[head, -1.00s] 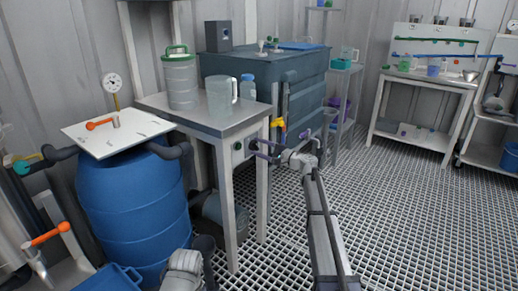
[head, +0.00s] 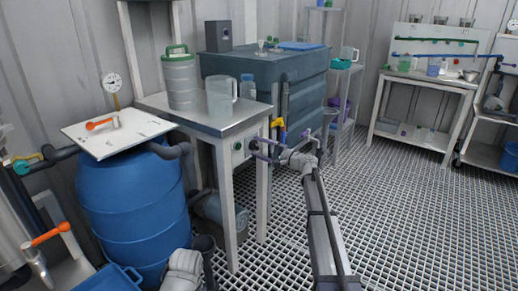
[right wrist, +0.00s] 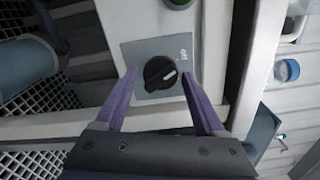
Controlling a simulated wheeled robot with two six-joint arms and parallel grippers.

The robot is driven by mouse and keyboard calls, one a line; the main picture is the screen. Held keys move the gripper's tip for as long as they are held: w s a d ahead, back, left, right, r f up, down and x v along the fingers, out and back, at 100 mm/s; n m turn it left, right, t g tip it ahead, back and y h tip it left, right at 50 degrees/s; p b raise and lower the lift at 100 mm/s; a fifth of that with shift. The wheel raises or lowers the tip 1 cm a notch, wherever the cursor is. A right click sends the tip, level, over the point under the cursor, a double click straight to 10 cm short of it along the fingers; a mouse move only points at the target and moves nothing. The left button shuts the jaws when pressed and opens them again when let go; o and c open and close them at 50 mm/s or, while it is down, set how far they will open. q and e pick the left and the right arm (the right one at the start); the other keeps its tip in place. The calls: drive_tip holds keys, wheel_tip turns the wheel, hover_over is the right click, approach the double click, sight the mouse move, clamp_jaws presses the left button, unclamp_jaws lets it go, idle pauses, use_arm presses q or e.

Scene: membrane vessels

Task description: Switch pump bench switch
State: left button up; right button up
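The pump bench (head: 205,117) is a steel-topped table with white legs. Its switch (head: 238,146) is a small black dial on the front apron. In the right wrist view the switch is a round black knob (right wrist: 160,73) on a grey plate (right wrist: 143,52), its pale mark pointing right and slightly up. A small label, apparently "off", is above right of the knob. My right gripper (head: 254,149) faces the apron. Its purple fingers (right wrist: 158,90) are open, one on each side of the knob, with visible gaps. My left gripper is out of view.
A green button (right wrist: 178,3) is beside the switch plate. A clear pitcher (head: 220,97), a lidded canister (head: 180,82) and a blue-capped bottle (head: 248,88) stand on the bench. A blue barrel (head: 132,215) is left; a dark tank (head: 255,70) is behind.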

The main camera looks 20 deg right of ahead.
drive_tip(key=shift+o, duration=0.9)
drive_tip(key=shift+d, duration=0.1)
drive_tip(key=v, duration=0.7)
drive_tip(key=shift+s+d, duration=0.2)
drive_tip(key=shift+s, duration=0.1)
